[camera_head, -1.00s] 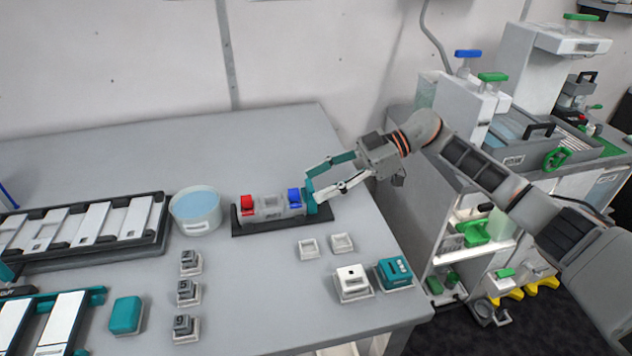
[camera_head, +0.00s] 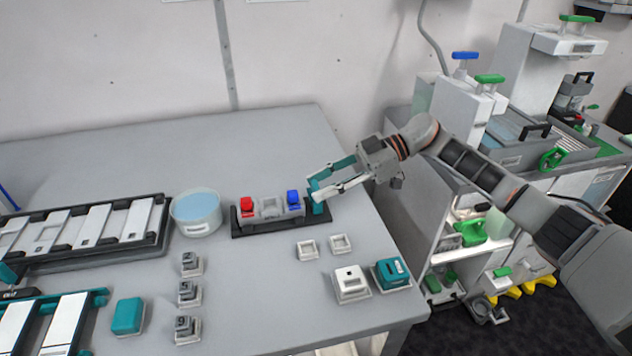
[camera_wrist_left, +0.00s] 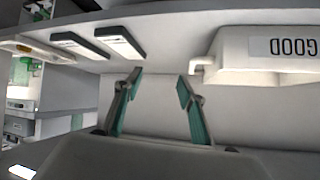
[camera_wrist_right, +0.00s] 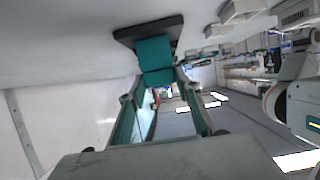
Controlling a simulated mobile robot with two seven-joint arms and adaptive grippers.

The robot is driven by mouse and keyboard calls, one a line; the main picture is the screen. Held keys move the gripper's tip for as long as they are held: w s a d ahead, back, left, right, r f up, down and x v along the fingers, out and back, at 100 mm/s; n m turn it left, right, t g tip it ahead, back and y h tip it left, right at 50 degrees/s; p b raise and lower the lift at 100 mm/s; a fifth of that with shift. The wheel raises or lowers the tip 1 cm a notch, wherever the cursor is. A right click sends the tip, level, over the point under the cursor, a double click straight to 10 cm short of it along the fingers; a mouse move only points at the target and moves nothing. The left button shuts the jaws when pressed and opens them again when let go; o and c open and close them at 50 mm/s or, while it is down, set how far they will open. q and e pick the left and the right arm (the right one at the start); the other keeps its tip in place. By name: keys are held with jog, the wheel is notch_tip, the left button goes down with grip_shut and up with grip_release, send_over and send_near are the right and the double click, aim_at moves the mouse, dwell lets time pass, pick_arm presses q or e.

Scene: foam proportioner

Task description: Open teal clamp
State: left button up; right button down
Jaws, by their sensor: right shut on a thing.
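The teal clamp (camera_head: 318,195) is an upright teal piece at the right end of a dark base (camera_head: 260,228), which also carries a grey block with a red part (camera_head: 247,205) and a blue part (camera_head: 293,198). My right gripper (camera_head: 312,188) reaches in from the right and is shut on the clamp. In the right wrist view the clamp (camera_wrist_right: 155,58) shows as a teal block between the fingertips (camera_wrist_right: 155,88), with the dark base behind it. My left gripper (camera_wrist_left: 158,80) shows in the left wrist view, open and empty, its fingers apart.
A bowl of pale blue liquid (camera_head: 197,210) stands left of the base. Small keyed blocks (camera_head: 187,292), a teal block (camera_head: 128,315), two white square frames (camera_head: 307,250) and a white block (camera_head: 350,283) lie in front. A box marked GOOD (camera_wrist_left: 275,55) shows near the left gripper.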

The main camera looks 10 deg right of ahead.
jog(key=shift+d, duration=0.15)
jog(key=c, duration=1.4)
grip_release()
jog(key=shift+d, duration=0.1)
jog(key=shift+c, duration=0.2)
jog(key=v, duration=1.2)
